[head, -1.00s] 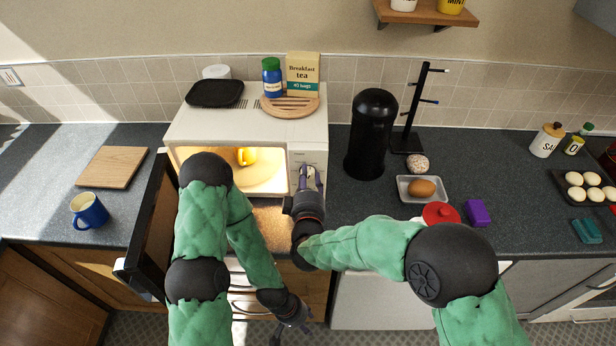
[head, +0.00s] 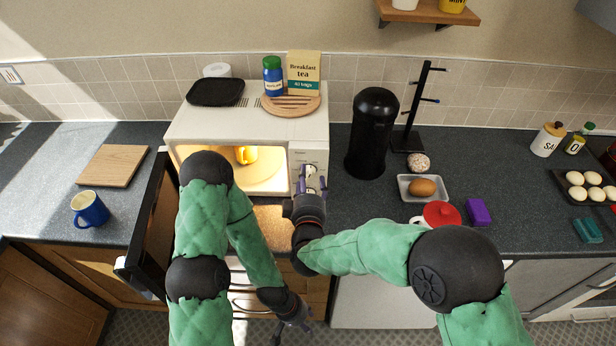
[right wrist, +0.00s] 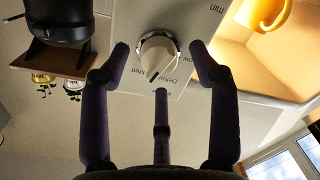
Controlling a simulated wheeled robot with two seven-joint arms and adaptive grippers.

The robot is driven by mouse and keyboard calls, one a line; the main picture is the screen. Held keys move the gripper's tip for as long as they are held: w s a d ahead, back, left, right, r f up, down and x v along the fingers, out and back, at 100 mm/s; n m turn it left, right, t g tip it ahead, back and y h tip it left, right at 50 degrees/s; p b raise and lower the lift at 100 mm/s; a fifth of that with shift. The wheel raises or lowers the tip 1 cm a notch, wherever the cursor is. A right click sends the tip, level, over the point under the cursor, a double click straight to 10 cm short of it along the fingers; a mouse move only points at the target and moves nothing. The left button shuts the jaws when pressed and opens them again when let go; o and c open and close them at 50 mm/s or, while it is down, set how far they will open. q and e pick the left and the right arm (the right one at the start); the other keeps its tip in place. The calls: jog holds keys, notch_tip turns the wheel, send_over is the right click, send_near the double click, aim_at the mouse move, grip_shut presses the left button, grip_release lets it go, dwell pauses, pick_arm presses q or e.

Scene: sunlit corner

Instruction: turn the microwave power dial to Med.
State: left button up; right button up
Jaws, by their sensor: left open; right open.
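The white microwave (head: 240,127) stands on the counter with its door (head: 150,225) swung open to the left. Its power dial (right wrist: 158,52) is a round, silver-rimmed knob on the control panel (head: 308,158). In the right wrist view the panel appears upside down, with labels reading Defrost, Med, min and a partly hidden "ow". A dark mark on the dial's lower part lies toward Defrost and Med; its exact setting is unclear. My right gripper (right wrist: 159,50) is open, its fingertips on either side of the dial, with visible gaps. My left gripper (head: 292,332) is open, low before the drawers.
A yellow mug (head: 246,154) sits inside the lit microwave. A black canister (head: 373,133) stands close to the microwave's right side.

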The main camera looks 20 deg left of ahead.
jog(key=v, duration=1)
jog(key=shift+s, duration=0.25)
jog(key=shift+r, duration=0.1)
